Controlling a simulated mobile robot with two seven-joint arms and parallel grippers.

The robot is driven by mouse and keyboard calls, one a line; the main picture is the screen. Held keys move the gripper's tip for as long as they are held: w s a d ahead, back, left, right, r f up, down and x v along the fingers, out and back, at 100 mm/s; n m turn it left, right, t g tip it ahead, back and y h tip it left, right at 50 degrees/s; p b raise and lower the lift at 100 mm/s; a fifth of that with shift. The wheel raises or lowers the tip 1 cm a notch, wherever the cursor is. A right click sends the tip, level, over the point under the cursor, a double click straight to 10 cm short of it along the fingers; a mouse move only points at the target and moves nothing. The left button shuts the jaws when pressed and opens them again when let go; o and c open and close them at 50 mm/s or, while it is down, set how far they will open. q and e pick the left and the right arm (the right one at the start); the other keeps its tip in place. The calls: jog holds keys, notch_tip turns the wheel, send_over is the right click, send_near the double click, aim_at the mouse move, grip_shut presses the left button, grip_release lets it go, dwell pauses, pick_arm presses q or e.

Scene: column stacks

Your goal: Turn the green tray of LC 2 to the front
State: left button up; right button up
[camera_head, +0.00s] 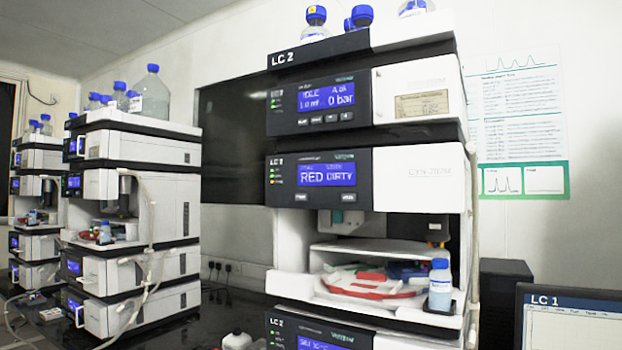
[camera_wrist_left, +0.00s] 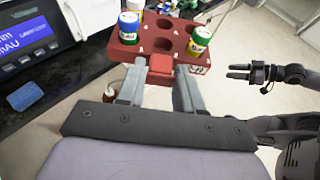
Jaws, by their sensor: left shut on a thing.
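The LC 2 stack (camera_head: 420,182) stands right of centre in the head view, its display (camera_head: 325,174) reading "RED DIRTY". In its open bay, a red tray section (camera_head: 370,288) faces the front, with blue behind it. In the left wrist view, my left gripper (camera_wrist_left: 159,88) is shut on the near tab of a red rack (camera_wrist_left: 124,52). The rack holds a few capped vials (camera_wrist_left: 130,27), and several of its holes are empty. My right gripper (camera_wrist_left: 238,71) has its fingers apart, with nothing between them. Neither gripper shows in the head view.
A blue-capped bottle (camera_head: 440,284) stands at the right front of the bay. Bottles (camera_head: 315,23) stand on top of LC 2. Other stacks (camera_head: 130,220) stand left, with tubing hanging in front. A monitor (camera_head: 570,318) is at lower right. Floor shows right of the rack.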

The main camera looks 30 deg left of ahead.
grip_shut()
dwell(1.6)
